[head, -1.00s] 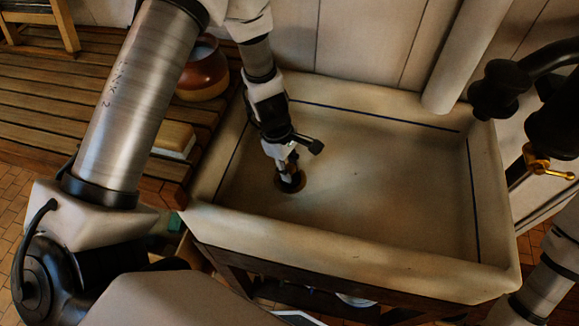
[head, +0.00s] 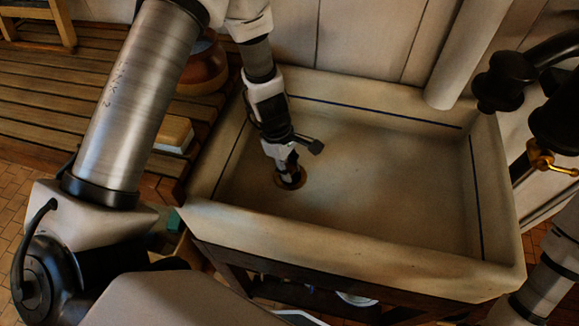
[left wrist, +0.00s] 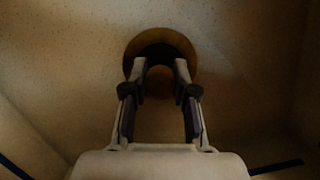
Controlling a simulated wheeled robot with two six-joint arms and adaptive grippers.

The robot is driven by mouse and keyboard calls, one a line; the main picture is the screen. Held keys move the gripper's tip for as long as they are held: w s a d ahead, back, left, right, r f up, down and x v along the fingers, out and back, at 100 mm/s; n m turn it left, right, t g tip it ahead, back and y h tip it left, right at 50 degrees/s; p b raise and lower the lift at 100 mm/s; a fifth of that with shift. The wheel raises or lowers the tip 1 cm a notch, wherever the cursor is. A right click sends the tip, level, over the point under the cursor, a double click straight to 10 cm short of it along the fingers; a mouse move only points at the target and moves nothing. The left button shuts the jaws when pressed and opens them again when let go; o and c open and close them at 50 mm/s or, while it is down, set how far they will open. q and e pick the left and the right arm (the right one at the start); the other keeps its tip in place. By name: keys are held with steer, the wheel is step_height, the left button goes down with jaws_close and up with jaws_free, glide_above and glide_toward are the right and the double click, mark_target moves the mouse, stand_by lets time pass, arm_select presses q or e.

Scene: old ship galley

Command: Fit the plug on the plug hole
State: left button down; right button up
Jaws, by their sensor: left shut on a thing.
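The plug hole is a round brass ring (head: 302,183) in the floor of the pale stone sink (head: 350,262), towards its left side. In the left wrist view the brass ring (left wrist: 160,36) surrounds a dark centre, straight beyond the fingers. My left gripper (head: 289,170) points down into the sink, its tips at the ring. My right gripper is out of view.
The sink walls rise around the left gripper; the sink floor to the right is clear. A black tap with a brass handle (head: 541,158) hangs at the right. A cream block (head: 173,135) and a brown pot (head: 205,72) stand on the slatted wood at left.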

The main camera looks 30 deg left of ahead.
arm_select(q)
steer(key=c, duration=0.8)
jaws_free()
steer(key=shift+r, duration=0.1)
steer(key=v, duration=1.1)
steer(key=shift+w+a+r, duration=0.1)
steer(key=shift+a+r, duration=0.05)
steer(key=shift+r, duration=0.25)
